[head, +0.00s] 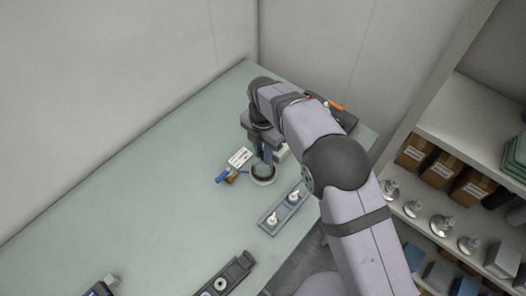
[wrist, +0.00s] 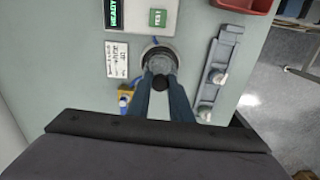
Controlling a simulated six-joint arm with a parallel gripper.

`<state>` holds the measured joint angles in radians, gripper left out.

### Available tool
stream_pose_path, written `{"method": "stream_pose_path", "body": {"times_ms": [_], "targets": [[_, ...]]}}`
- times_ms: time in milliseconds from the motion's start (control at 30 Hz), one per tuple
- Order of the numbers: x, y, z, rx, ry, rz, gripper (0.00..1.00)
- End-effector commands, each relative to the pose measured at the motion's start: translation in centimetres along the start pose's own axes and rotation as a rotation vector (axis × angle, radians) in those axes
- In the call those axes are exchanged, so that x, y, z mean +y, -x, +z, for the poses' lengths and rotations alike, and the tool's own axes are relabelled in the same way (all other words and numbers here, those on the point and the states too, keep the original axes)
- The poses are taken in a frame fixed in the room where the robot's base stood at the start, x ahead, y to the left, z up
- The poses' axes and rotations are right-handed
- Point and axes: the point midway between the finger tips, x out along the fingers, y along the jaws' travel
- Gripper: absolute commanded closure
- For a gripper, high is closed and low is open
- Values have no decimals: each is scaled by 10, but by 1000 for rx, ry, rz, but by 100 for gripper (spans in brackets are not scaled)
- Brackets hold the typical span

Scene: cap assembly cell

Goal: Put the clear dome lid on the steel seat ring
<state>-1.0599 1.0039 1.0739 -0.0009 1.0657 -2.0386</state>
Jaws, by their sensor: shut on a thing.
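My gripper (head: 263,158) points down over the bench, and its blue fingers are shut on the dark knob of the clear dome lid (wrist: 161,66). In the wrist view my gripper (wrist: 161,84) has the knob between its fingers. The steel seat ring (wrist: 147,49) shows as a pale rim around the lid; it also shows in the head view (head: 263,182). The lid appears centred over the ring. I cannot tell whether they touch. The fingers hide the near side of both.
A grey tray (head: 279,219) with two white knobbed parts lies to the right. A white label card (head: 240,157) and a yellow-and-blue item (head: 227,176) lie to the left. A box with a READY display and a green TEST button (wrist: 158,18) stands close beyond the ring.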

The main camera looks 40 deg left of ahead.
Motion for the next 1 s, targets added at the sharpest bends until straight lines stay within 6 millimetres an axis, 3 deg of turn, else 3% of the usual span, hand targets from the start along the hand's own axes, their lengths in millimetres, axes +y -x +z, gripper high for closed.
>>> {"method": "stream_pose_path", "body": {"times_ms": [900,933,1000], "targets": [[0,-5,0,0,0,0,100],[0,-5,0,0,0,0,79],[0,-5,0,0,0,0,62]]}}
